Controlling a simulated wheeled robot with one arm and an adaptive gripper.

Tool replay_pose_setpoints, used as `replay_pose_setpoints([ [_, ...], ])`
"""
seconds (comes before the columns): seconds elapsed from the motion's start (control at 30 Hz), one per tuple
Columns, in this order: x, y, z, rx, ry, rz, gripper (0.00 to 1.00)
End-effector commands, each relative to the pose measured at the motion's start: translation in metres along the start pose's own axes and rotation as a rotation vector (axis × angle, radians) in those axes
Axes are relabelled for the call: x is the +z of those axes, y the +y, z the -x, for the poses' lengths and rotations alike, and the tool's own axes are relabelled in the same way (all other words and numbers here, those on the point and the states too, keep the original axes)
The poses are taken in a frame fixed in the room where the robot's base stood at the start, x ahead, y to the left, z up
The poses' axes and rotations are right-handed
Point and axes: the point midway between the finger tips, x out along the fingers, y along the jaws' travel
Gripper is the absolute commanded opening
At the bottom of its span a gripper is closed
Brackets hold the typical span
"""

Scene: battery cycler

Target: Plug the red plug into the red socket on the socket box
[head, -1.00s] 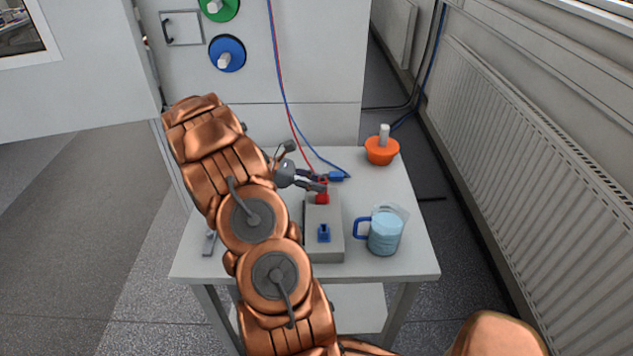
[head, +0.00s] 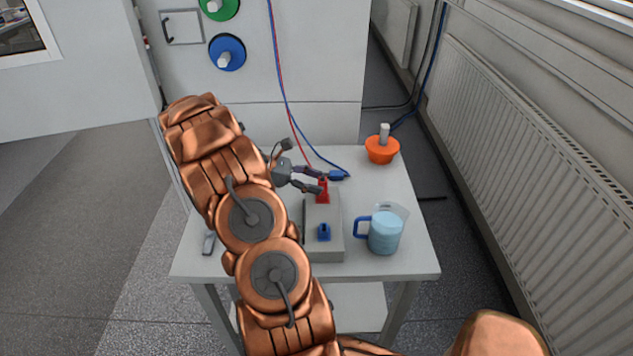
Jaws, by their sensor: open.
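The grey socket box (head: 322,243) stands on the white table, with a blue socket (head: 323,232) at its near end and a red socket (head: 322,199) at its far end. The red plug (head: 323,187) stands at the red socket and appears to sit in it; how deep I cannot tell. A red cable runs down to it from the cabinet. My gripper (head: 322,182) reaches in from the left, open, its two fingers apart around the plug's upper part. A finger partly hides the plug.
A blue plug (head: 338,175) on a blue cable lies just behind the gripper. A jug of light-blue liquid (head: 384,235) stands right of the box. An orange bowl-like object (head: 382,152) is at the back right. A small grey object (head: 209,243) lies at the left.

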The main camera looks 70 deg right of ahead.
Motion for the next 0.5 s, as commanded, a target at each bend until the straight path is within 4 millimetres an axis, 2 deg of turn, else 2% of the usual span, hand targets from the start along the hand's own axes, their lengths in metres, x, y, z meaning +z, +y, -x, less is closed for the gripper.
replay_pose_setpoints([
  [0.5, -0.002, 0.001, 0.091, 0.005, 0.002, 0.002, 0.55],
])
